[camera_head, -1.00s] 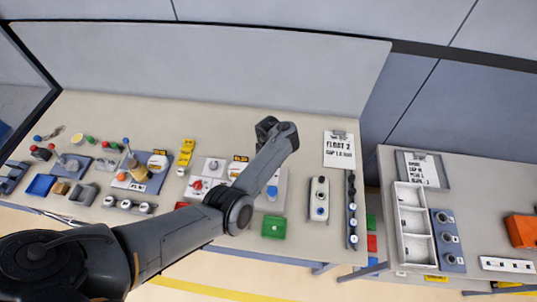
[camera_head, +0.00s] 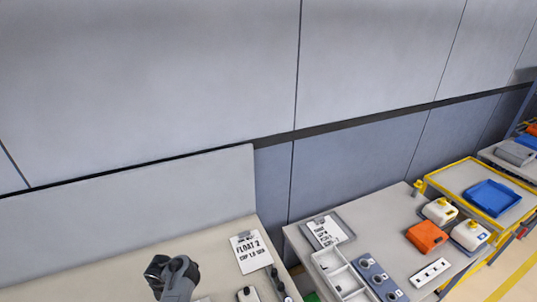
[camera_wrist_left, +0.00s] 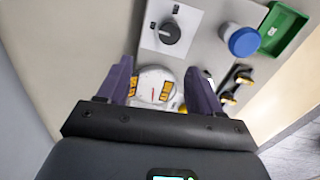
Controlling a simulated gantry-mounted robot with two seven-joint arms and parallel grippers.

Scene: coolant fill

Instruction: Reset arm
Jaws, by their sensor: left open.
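My left gripper (camera_head: 172,275) shows at the bottom of the head view, above the left bench. In the left wrist view its two dark fingers (camera_wrist_left: 160,78) are spread apart with nothing held between them. A white round gauge (camera_wrist_left: 153,88) with a red needle and yellow labels shows between and beyond the fingers. I cannot tell the distance to it. My right gripper is in neither view.
The wrist view shows a black knob (camera_wrist_left: 170,33), a blue cap (camera_wrist_left: 243,42) and a green bin (camera_wrist_left: 284,32). The head view shows a clipboard (camera_head: 251,251), a white divided tray (camera_head: 341,275), an orange box (camera_head: 427,236) and a yellow-edged cart (camera_head: 455,181) with a blue tray (camera_head: 492,197).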

